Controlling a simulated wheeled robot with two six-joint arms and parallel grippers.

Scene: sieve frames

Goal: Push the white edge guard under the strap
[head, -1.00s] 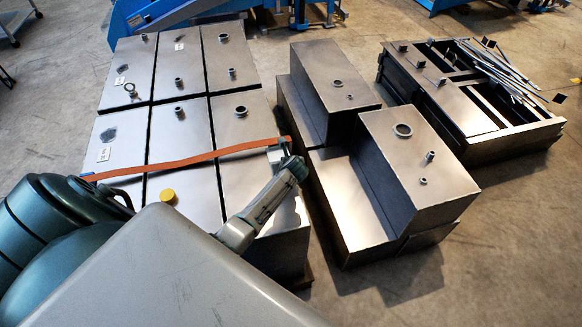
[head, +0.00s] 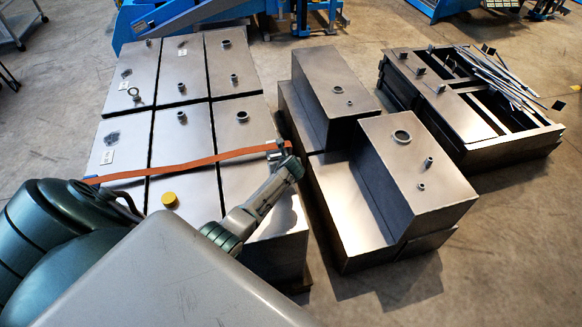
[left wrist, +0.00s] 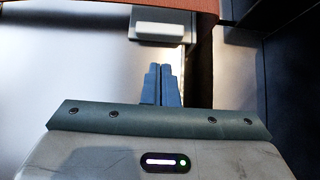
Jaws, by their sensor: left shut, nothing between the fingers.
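The orange strap (head: 190,165) runs across the grey metal tanks at the left. It also crosses the top of the left wrist view (left wrist: 100,3). The white edge guard (left wrist: 164,27) lies at the tank's right edge, beside the strap on the near side. My left gripper (left wrist: 160,70) is shut and empty. Its fingertips point at the guard's near side, and a small gap seems to show between them. In the head view my left gripper (head: 283,152) is by the strap's right end, where the guard is small and partly hidden. My right gripper is out of view.
A yellow round cap (head: 170,200) sits on a near tank. Stacked step-shaped metal tanks (head: 415,165) stand close to the right, across a narrow gap. An open metal frame with loose bars (head: 490,105) lies farther right. Bare floor shows around them.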

